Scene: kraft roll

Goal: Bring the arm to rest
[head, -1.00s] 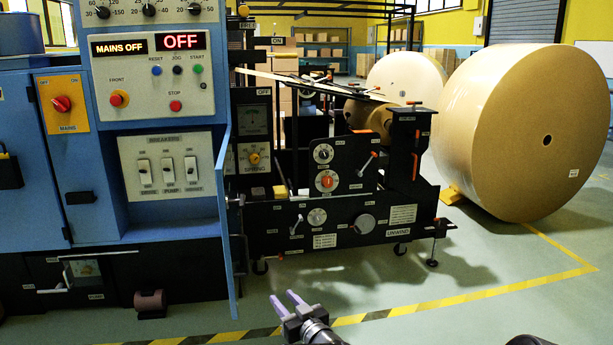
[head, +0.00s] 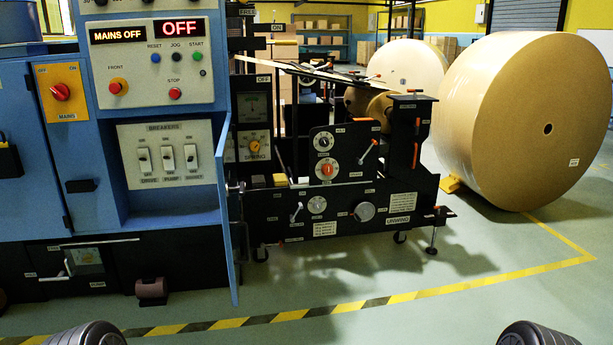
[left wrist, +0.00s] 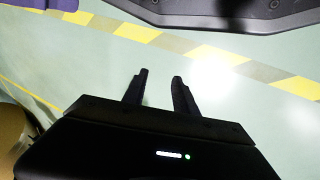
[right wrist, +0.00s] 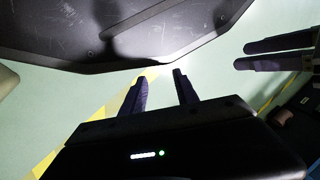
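My left gripper (left wrist: 160,74) shows in the left wrist view. Its two dark fingers stand apart with nothing between them, over the green floor. My right gripper (right wrist: 158,75) shows in the right wrist view, also with its fingers apart and empty, over floor and a yellow stripe. Two more purple fingers reach in at the right edge of that view. Neither gripper shows in the head view, where only dark rounded parts of my arms show at the bottom left and bottom right corners.
The blue control cabinet (head: 95,215) stands at left, its displays reading MAINS OFF and OFF. The black unwind stand (head: 345,213) is in the middle. A large kraft roll (head: 525,125) stands at right. The floor before the striped line (head: 390,300) is clear.

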